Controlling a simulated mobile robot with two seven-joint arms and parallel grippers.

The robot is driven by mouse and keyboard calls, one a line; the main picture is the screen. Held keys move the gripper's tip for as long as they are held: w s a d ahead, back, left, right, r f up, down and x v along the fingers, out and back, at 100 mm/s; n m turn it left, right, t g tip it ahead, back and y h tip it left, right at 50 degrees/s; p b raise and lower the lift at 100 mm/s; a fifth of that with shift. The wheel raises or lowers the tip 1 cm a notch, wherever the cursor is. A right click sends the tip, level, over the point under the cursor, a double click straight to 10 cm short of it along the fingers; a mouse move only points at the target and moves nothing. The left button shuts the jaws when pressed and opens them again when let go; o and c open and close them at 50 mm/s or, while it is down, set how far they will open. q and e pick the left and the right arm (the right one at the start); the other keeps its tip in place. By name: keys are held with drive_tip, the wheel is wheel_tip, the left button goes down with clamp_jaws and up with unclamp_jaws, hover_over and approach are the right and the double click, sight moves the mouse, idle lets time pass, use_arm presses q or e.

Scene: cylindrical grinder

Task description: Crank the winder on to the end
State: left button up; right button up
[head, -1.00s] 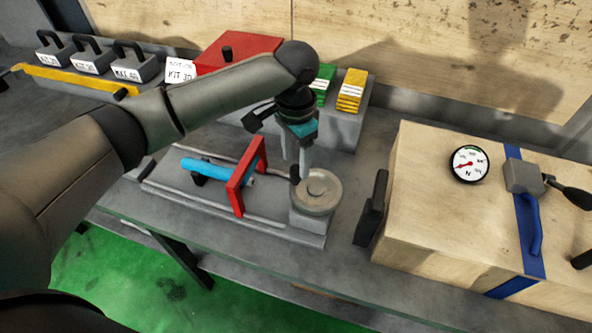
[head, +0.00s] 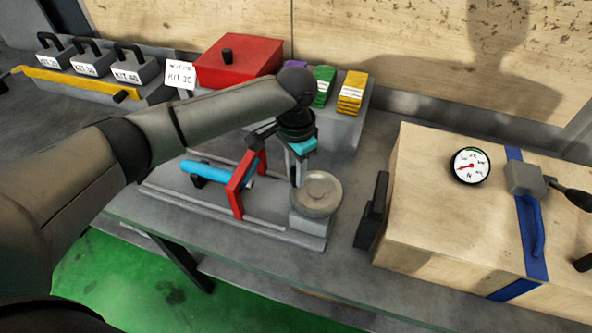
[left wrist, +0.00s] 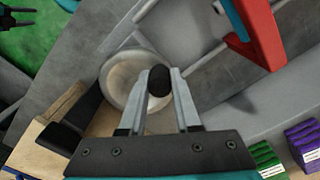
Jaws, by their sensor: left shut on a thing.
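The winder is a round grey handwheel (head: 318,194) on a block at the right end of a grey slide base (head: 270,232). It also shows in the left wrist view (left wrist: 118,82). Its black crank knob (left wrist: 159,81) is between the fingers of my left gripper (left wrist: 159,92), which is shut on it. In the head view my left gripper (head: 297,178) points down at the wheel's left edge and hides the knob. A red frame (head: 241,185) stands on the slide left of the wheel, with a blue cylinder (head: 205,170) through it. My right gripper is not in the head view.
A wooden box (head: 450,240) with a dial gauge (head: 470,166) and blue strap stands to the right. Behind are a red box (head: 238,60), green blocks (head: 323,86) and yellow blocks (head: 352,93). Labelled weights (head: 134,66) sit at back left.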

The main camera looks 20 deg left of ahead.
use_arm(q)
clamp_jaws()
